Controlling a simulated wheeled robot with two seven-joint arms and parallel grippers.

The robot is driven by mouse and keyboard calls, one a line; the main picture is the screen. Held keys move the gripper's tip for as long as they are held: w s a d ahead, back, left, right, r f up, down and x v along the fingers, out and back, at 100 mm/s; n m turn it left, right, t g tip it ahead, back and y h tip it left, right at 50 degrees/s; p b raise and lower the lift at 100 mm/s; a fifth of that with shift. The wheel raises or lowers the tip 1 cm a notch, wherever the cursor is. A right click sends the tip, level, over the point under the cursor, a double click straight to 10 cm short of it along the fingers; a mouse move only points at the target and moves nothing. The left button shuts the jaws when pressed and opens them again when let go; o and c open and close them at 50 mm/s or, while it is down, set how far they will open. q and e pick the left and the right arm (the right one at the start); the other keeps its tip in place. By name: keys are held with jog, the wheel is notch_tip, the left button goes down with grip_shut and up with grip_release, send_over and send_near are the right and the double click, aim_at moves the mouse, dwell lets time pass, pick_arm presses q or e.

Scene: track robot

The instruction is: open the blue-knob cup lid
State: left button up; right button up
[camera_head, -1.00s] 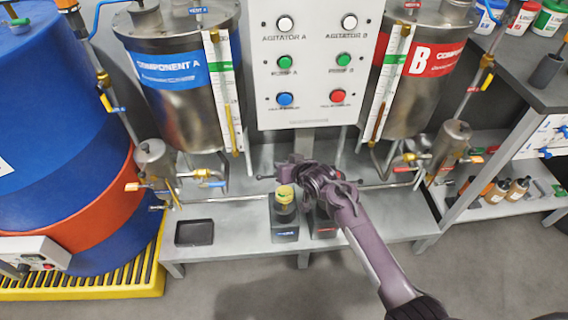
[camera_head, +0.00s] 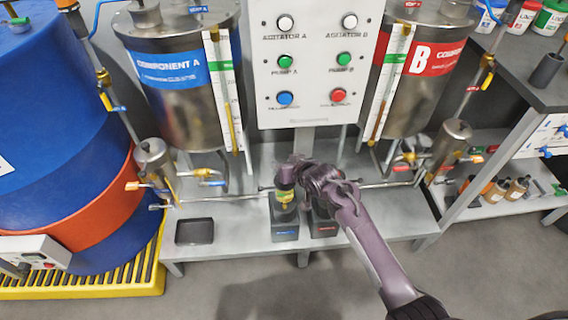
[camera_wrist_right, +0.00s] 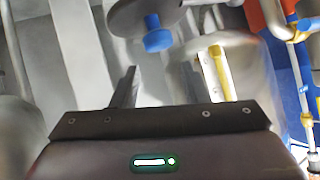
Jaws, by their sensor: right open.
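The blue knob (camera_wrist_right: 157,38) shows in the right wrist view on a dark round lid (camera_wrist_right: 142,14), ahead of my right gripper (camera_wrist_right: 158,78). The fingers are apart, and the knob appears just beyond the gap between them, with nothing held. In the head view my right gripper (camera_head: 287,179) is over the cup (camera_head: 284,196), which has a yellow-green part and stands on a dark block (camera_head: 285,230) with a blue label. The gripper hides the cup's top, so I cannot tell there how the lid sits. My left gripper is not in view.
A second dark block (camera_head: 324,226) with a red label stands to the right, partly behind my arm. A black tray (camera_head: 195,231) lies on the bench (camera_head: 240,242) at left. The control panel (camera_head: 310,75) and tanks A (camera_head: 178,105) and B (camera_head: 410,105) stand behind.

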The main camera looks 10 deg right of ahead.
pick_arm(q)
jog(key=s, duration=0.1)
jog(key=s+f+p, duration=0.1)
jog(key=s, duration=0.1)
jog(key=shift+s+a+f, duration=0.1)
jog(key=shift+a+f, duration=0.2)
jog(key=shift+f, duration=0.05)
pick_arm(e)
jog(key=v, duration=0.7)
jog(key=shift+r, duration=0.15)
jog(key=shift+s, duration=0.1)
